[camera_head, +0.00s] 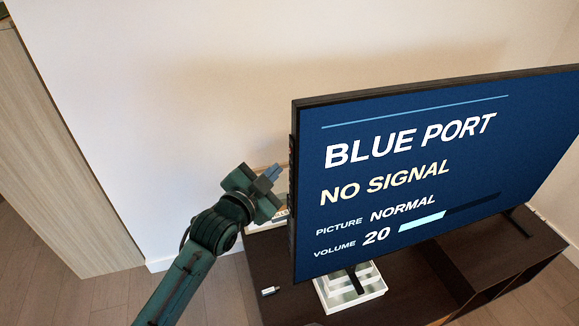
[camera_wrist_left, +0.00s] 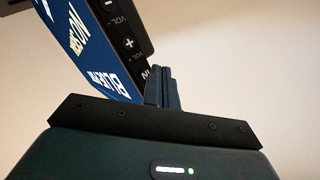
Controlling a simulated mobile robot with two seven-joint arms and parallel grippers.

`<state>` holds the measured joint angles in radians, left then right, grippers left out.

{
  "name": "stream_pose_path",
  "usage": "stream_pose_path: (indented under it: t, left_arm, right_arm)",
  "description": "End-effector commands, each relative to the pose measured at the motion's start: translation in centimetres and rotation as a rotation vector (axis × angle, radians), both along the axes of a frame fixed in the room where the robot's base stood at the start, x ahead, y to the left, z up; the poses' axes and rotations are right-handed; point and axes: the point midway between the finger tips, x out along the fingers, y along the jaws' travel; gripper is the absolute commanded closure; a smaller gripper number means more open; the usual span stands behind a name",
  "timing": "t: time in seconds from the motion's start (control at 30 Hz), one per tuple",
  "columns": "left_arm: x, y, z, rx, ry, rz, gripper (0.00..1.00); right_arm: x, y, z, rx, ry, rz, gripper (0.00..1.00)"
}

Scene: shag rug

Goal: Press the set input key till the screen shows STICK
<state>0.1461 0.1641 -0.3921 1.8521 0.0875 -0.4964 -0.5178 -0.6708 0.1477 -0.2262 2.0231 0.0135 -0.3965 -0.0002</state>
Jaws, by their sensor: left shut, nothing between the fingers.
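The television (camera_head: 410,170) stands on a dark cabinet, and its blue screen reads BLUE PORT, NO SIGNAL, PICTURE NORMAL and VOLUME 20. Its keys run along the left side edge (camera_head: 293,190). In the left wrist view the black key strip (camera_wrist_left: 128,45) shows a minus key and a plus key (camera_wrist_left: 129,43) labelled VOL. Lettering starting with IN shows beside the fingertips; the set input key itself is not clearly visible. My left gripper (camera_head: 271,172) is shut and empty, just left of that edge. Its fingers (camera_wrist_left: 162,85) overlap the strip's lower end; contact cannot be told.
The dark cabinet (camera_head: 480,262) carries a white tray (camera_head: 350,297) under the screen and a small white stick (camera_head: 269,291) at its left front. Another white tray (camera_head: 262,226) lies behind my gripper. A pale wooden cabinet (camera_head: 60,160) stands at the left; the wall is behind.

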Motion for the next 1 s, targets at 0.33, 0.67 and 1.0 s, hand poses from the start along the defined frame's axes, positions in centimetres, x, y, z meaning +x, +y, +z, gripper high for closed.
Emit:
stream_pose_path:
  t: [0.33,0.67,1.0]
  left_arm:
    - [0.0,0.01,-0.01,0.0,0.0,0.0,1.0]
    - [0.0,0.01,-0.01,0.0,0.0,0.0,1.0]
    - [0.04,-0.08,0.04,0.0,0.0,0.0,1.0]
  right_arm:
    - [0.23,-0.02,0.3,0.0,-0.008,0.0,0.64]
    - [0.69,-0.14,0.5,-0.005,-0.018,0.004,0.64]
    - [0.54,-0.15,0.28,-0.007,-0.011,0.005,0.64]
